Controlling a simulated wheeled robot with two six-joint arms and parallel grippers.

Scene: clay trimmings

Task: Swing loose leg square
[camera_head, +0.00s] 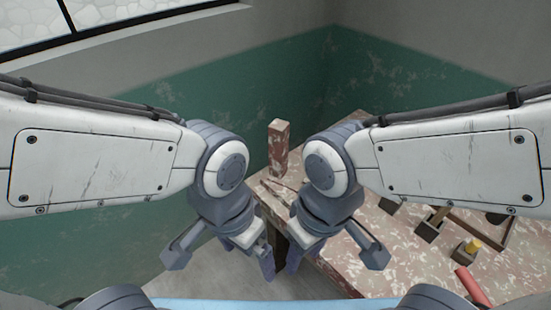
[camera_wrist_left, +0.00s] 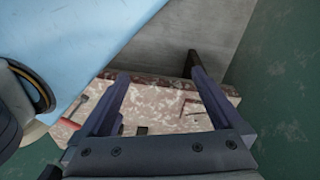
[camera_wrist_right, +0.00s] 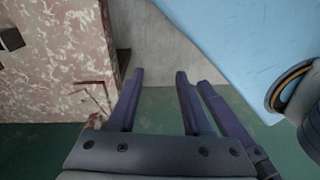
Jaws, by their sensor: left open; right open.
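I cannot pick out the loose leg with certainty. A dark wooden piece with thin bars and blocky ends (camera_head: 432,224) lies on the worn, paint-flecked table (camera_head: 400,262) at the right in the head view. My left gripper (camera_head: 266,262) is open and empty near the table's left edge. It also shows in the left wrist view (camera_wrist_left: 158,85), with the tabletop beyond its fingers. My right gripper (camera_head: 298,255) is open and empty close beside it. In the right wrist view (camera_wrist_right: 160,90) its fingers point past the table's edge toward the floor. Both are apart from the wooden piece.
Green-and-grey walls (camera_head: 240,90) stand behind. My two grippers are close together.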

